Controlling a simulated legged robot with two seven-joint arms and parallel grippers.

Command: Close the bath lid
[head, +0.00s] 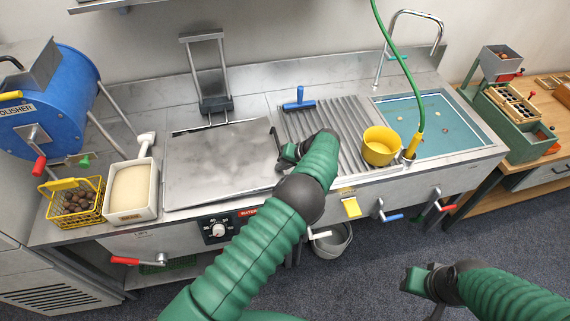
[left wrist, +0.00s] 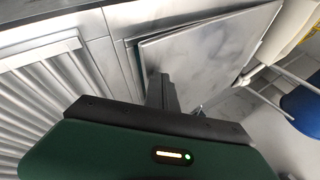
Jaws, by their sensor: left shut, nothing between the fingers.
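The bath lid (head: 222,160) is a broad grey metal panel on the counter, lying flat or nearly flat over the bath. A dark bar handle (head: 274,138) shows at its right edge. My left gripper (head: 285,155) is at the lid's right side, partly hidden by its own wrist. In the left wrist view the lid (left wrist: 215,45) fills the upper middle, with a dark gap along its near edge. My left fingers (left wrist: 164,92) are shut and empty in front of that edge; contact cannot be told. My right gripper (head: 420,282) is low at the right, away from the lid.
A metal frame (head: 206,70) stands behind the lid. Left are a white tub (head: 131,190), a yellow basket of chestnuts (head: 75,202) and a blue drum (head: 45,115). Right are a ribbed drainer (head: 340,120) with a blue scraper (head: 299,100), a yellow pot (head: 380,147) and a sink (head: 440,115).

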